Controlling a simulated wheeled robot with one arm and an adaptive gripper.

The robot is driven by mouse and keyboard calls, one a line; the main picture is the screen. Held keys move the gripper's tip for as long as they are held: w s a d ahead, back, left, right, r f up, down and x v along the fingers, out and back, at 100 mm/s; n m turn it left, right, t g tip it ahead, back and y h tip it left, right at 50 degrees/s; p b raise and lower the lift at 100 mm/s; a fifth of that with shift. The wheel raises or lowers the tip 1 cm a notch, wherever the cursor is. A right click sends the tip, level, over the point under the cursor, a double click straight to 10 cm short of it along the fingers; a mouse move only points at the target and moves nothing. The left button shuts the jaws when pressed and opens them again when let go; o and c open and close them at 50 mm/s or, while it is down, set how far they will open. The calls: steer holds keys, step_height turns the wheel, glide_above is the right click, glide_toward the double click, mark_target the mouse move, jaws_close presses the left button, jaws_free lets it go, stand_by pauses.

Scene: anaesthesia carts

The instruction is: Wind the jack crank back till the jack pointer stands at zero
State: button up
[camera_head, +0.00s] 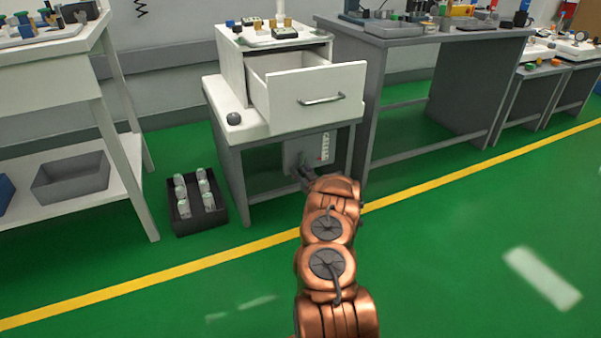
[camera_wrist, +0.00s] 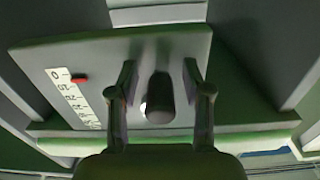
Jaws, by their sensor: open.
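The grey jack panel (camera_head: 293,157) is under the white drawer cart. It fills much of the wrist view (camera_wrist: 105,52). Its white scale (camera_wrist: 78,103) has a 0 at the upper left end. The red jack pointer (camera_wrist: 80,78) is beside the scale close to the 0 end; I cannot tell whether it is exactly on the mark. The dark, rounded crank handle (camera_wrist: 158,92) stands out from the panel. My gripper (camera_wrist: 160,78) is open, with one finger on each side of the handle and gaps visible. In the head view my gripper (camera_head: 303,174) is at the panel, partly hidden by my arm.
The cart's drawer (camera_head: 315,88) hangs open above my gripper. A black crate (camera_head: 200,222) with pale bottles stands on the floor to the left. A grey table (camera_head: 440,40) stands to the right. The green floor in front is clear.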

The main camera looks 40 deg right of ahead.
mark_target(288, 158)
jaws_close()
stand_by(0.3)
steer(key=m+p, duration=0.1)
steer(key=a+r+m+p, duration=0.1)
steer(key=m+p, duration=0.1)
steer(key=a+m+p, duration=0.1)
steer(key=m, duration=0.1)
steer(key=shift+w+a+r, duration=0.1)
steer(key=shift+w+r, duration=0.25)
steer(key=shift+w, duration=0.05)
steer(key=m+p, duration=0.1)
steer(key=r+m+p, duration=0.1)
steer(key=shift+w+a+m, duration=0.15)
steer(key=shift+a+m, duration=0.25)
steer(key=m, duration=0.1)
steer(key=r+m+p, duration=0.1)
steer(key=m+p, duration=0.1)
steer(key=m, duration=0.1)
steer(key=shift+w+a+r, duration=0.15)
steer(key=shift+a+r, duration=0.2)
steer(key=shift+r+m+p, duration=0.45)
steer(key=shift+m, duration=0.65)
